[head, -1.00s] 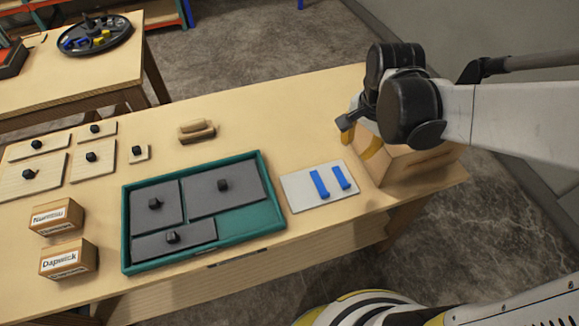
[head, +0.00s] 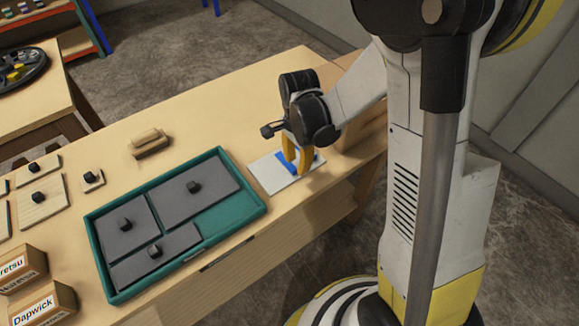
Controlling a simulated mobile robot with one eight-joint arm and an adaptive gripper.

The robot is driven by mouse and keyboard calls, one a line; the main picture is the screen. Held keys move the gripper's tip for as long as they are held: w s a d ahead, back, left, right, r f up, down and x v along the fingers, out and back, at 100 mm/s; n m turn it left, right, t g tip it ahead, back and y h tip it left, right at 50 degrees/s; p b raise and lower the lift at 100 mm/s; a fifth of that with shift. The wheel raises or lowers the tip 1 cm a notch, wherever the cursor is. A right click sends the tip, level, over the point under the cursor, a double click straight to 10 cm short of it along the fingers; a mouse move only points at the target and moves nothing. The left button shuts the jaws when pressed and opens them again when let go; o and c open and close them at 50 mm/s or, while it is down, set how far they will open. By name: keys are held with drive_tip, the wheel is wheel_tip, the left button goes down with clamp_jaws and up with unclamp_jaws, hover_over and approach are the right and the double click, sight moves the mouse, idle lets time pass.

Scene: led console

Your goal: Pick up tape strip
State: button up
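Two blue tape strips lie on a white card near the table's right end. The left strip (head: 285,163) shows beside and below my gripper's fingers, and the right strip (head: 318,158) is partly hidden behind them. The white card (head: 265,174) lies flat on the table. My gripper (head: 297,166) points down over the card with its yellow fingers apart, low at the strips. Whether the fingertips touch a strip or the card cannot be told.
A teal tray (head: 245,214) with several grey knobbed panels stands left of the card. A wooden block (head: 150,143) lies behind it. Labelled boxes (head: 40,305) and knobbed wooden plates (head: 38,195) are at the left. A wooden box (head: 368,128) is right of my gripper.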

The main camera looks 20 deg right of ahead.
sight(296, 169)
drive_tip(key=f, duration=0.1)
drive_tip(key=f+b, duration=0.1)
drive_tip(key=f, duration=0.2)
drive_tip(key=shift+w+d+f+b, duration=0.1)
drive_tip(key=shift+w+d+b, duration=0.05)
drive_tip(key=shift+w+b, duration=0.2)
drive_tip(key=shift+s, duration=0.1)
clamp_jaws()
drive_tip(key=shift+r, duration=0.2)
wheel_tip(296, 169, up, 4)
drive_tip(key=p, duration=0.2)
drive_tip(key=shift+r+p, duration=0.1)
drive_tip(key=shift+p, duration=0.2)
drive_tip(key=w+d+r+p, duration=0.2)
drive_tip(key=d+r+p, duration=0.4)
drive_tip(key=d+r, duration=0.4)
drive_tip(key=shift+d+r, duration=0.35)
drive_tip(key=shift+d, duration=0.35)
drive_tip(key=shift+w, duration=0.15)
